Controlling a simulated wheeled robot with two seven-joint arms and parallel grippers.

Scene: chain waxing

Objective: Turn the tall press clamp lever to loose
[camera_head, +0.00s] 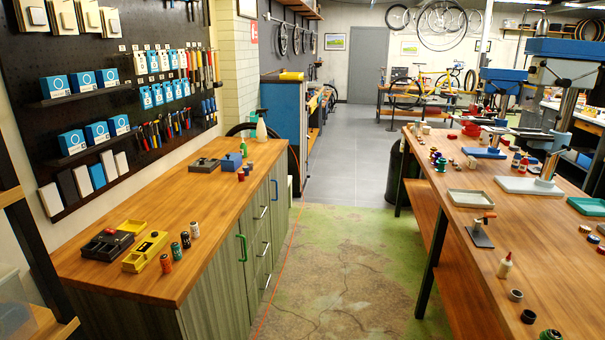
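Two drill-press-like machines with blue heads stand on the right workbench (560,265). The nearer, larger one has a blue head (568,48), a metal column and a pale base plate (530,186). The farther one has a blue head (503,75) and a blue base (484,153). I cannot tell for sure which one is the tall press. Its clamp lever is too small to make out, so its setting cannot be read. Neither of my grippers is in view.
The left wooden counter (190,205) holds trays and small cans. A clear floor aisle (350,255) runs between them.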

